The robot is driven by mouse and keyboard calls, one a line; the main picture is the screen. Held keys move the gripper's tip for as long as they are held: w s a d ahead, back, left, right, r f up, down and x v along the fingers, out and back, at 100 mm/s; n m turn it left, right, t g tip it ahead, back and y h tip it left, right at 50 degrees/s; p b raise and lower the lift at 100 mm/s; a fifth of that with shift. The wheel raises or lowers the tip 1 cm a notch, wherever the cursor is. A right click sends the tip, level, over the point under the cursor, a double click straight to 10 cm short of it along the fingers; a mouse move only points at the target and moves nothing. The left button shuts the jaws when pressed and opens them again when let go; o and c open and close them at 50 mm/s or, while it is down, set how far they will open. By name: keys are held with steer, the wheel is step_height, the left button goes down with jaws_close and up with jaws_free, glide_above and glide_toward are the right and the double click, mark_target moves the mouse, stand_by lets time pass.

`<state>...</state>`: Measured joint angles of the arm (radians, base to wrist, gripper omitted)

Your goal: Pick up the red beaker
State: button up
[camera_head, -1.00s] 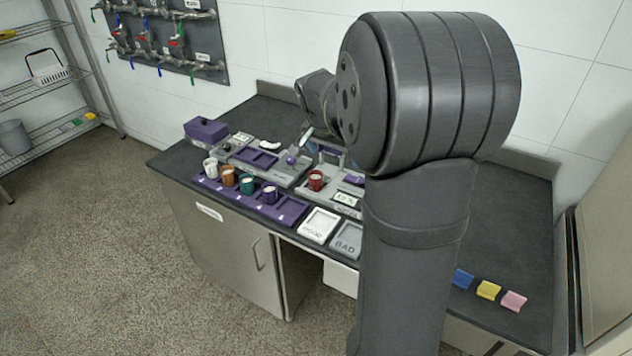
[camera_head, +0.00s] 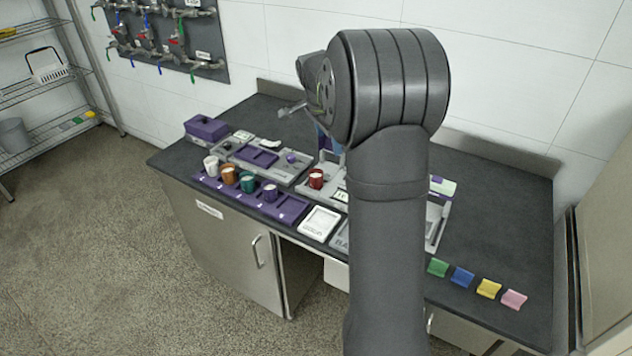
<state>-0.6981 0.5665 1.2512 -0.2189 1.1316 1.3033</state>
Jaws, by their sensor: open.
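The red beaker (camera_head: 316,178) stands upright on a grey device on the counter, near the middle of the picture. It has a pale inside or filling. My gripper (camera_head: 284,111) shows as a small part beyond my arm, up and to the left of the red beaker and apart from it. Its jaws are open and nothing shows between them. My arm hides the counter to the right of the beaker.
A purple rack (camera_head: 286,210) holds white (camera_head: 210,166), orange (camera_head: 228,175), green (camera_head: 247,182) and purple (camera_head: 269,193) beakers, left of the red one. A white tray (camera_head: 320,223) lies in front. Coloured blocks (camera_head: 462,277) lie at the right; the counter's right rear is clear.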

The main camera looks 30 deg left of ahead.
steer(key=w+a+f+m+g, duration=0.3)
steer(key=w+a+m, duration=0.4)
steer(key=m, duration=0.5)
glide_above(316, 174)
steer(key=s+d, duration=0.1)
steer(key=d, duration=0.1)
step_height(316, 174, down, 13)
steer(key=shift+s+a+f, duration=0.1)
steer(key=shift+a+f, duration=0.05)
steer(key=shift+f, duration=0.7)
steer(key=shift+s+a+f, duration=0.15)
steer(key=shift+f, duration=0.7)
steer(key=shift+s+a+f, duration=0.1)
steer(key=shift+a+f, duration=0.05)
steer(key=shift+f, duration=0.7)
steer(key=shift+c, duration=0.4)
steer(key=c, duration=1)
